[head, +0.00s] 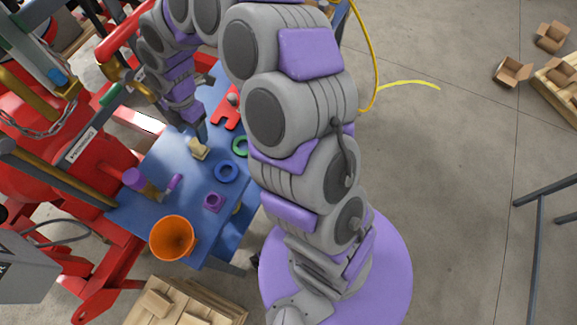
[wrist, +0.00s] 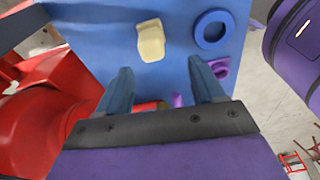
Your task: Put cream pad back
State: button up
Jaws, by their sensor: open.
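The cream pad (head: 198,150) is a small pale block on the blue table (head: 180,215). In the wrist view the pad (wrist: 151,41) lies beyond my fingertips, roughly ahead of the space between them. My gripper (head: 200,130) is close to the pad in the head view, just behind it. In the wrist view my gripper (wrist: 160,75) is open, with both fingers spread and nothing gripped. I cannot tell the exact height of the fingertips above the table.
Red pump equipment (head: 55,140) stands left. Wooden pallet boards (head: 185,305) are in front.

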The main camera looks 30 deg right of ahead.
jog(key=s+d+r+m, duration=0.4)
jog(key=s+m, duration=0.4)
jog(key=s, duration=0.2)
jog(key=s+d+r+m, duration=0.4)
jog(key=s+m, duration=0.4)
jog(key=s, duration=0.3)
jog(key=s+d+r+m+h, duration=0.1)
jog(key=s+d+r+m, duration=0.4)
jog(key=s, duration=0.5)
jog(key=r+m, duration=0.1)
jog(key=m, duration=0.1)
jog(key=shift+s+r+m+g, duration=0.3)
jog(key=shift+r+m+g, duration=0.05)
jog(key=shift+m+g, duration=0.05)
